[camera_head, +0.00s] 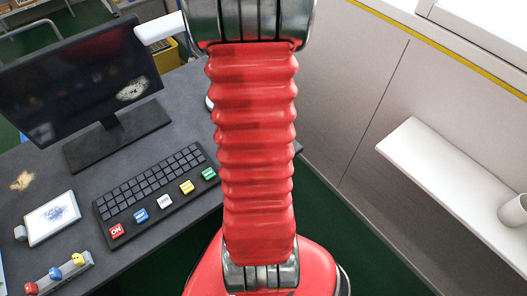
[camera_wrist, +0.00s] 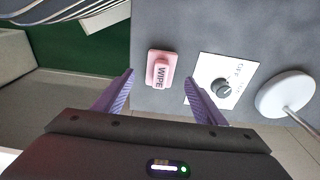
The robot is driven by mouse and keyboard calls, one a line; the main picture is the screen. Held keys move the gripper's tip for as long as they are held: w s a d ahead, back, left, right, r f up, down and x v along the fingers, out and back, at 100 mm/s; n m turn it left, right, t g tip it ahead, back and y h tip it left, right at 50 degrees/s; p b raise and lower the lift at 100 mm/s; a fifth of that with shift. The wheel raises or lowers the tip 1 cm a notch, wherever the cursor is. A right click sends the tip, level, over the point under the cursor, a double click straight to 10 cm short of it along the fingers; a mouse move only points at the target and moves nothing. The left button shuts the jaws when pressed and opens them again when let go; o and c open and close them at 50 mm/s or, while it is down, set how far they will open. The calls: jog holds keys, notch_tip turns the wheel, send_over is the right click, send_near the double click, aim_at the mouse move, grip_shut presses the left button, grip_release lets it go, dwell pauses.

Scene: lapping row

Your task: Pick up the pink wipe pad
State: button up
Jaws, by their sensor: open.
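The pink wipe pad (camera_wrist: 152,68) lies on the grey desk top in the wrist view, with the dark word WIPE on its raised middle. My gripper (camera_wrist: 159,76) is open and empty, with its two purple fingers spread. In the wrist view the pad shows between the fingertips and a little beyond them, apart from both. How high the fingers are above the desk I cannot tell. In the head view my red arm hides part of the desk, and neither the pad nor my gripper shows.
A white plate with a dark knob (camera_wrist: 222,88) lies right of the pad. A white disc with a stem (camera_wrist: 285,94) is farther right. The head view shows a monitor (camera_head: 80,75), a button keyboard (camera_head: 155,195) and a white wall shelf (camera_head: 450,190). The desk ends left of the pad.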

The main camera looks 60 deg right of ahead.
jog(key=shift+f, duration=0.1)
jog(key=shift+s+d+f, duration=0.1)
jog(key=shift+d+f, duration=0.15)
jog(key=shift+f, duration=1)
jog(key=shift+d+f, duration=0.2)
jog(key=shift+f, duration=1.05)
jog(key=shift+c, duration=0.6)
jog(key=c, duration=1)
jog(key=shift+r, duration=0.1)
jog(key=shift+r, duration=4.95)
